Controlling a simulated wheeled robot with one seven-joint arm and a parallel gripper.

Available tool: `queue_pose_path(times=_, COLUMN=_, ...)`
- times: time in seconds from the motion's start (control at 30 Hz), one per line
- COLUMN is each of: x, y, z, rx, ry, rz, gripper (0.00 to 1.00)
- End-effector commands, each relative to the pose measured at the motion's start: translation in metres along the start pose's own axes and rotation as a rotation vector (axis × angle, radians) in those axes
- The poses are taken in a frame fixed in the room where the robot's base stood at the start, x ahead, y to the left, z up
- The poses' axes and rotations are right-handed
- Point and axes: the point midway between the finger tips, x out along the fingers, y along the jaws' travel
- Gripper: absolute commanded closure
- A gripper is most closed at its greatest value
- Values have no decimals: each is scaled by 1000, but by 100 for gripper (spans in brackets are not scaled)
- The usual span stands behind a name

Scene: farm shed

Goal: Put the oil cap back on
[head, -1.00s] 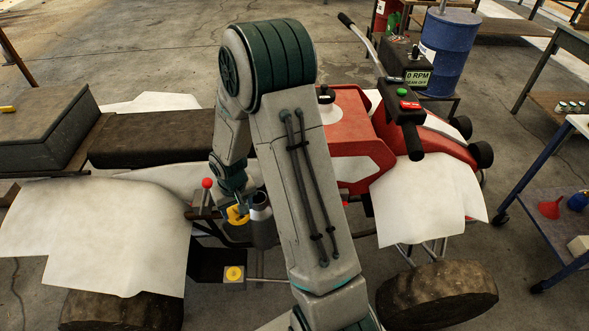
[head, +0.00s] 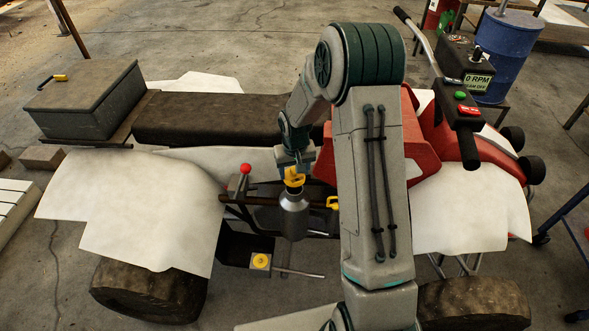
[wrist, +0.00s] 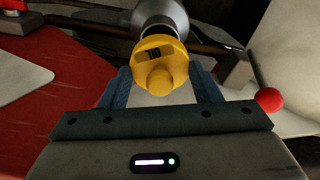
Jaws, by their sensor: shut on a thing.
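The yellow oil cap (head: 293,178), marked OIL on its face, is held by my gripper (head: 292,166). In the wrist view the oil cap (wrist: 160,62) sits between the blue fingers of my gripper (wrist: 162,84), its round knob towards me. The silvery metal filler neck (head: 293,216) stands upright on the quad bike's side, directly below the cap in the head view. The neck (wrist: 163,14) also shows just beyond the cap in the wrist view. The cap appears at or just over the neck's mouth; I cannot tell whether it is seated.
A red-knobbed lever (head: 245,169) stands left of the neck. Another yellow part (head: 333,203) is to its right, and a yellow round piece (head: 261,261) lies on the dark box below. White fenders (head: 140,205) and the black seat (head: 205,122) surround the work area.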

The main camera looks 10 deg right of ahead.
Motion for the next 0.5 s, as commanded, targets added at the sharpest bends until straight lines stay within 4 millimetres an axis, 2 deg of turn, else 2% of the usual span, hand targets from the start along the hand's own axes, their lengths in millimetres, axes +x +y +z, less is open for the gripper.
queue_pose_path(times=0.33, x=38, y=-1, z=5, rx=0, ry=0, rz=0, gripper=65)
queue_pose_path(times=0.5, x=49, y=-1, z=6, rx=0, ry=0, rz=0, gripper=65)
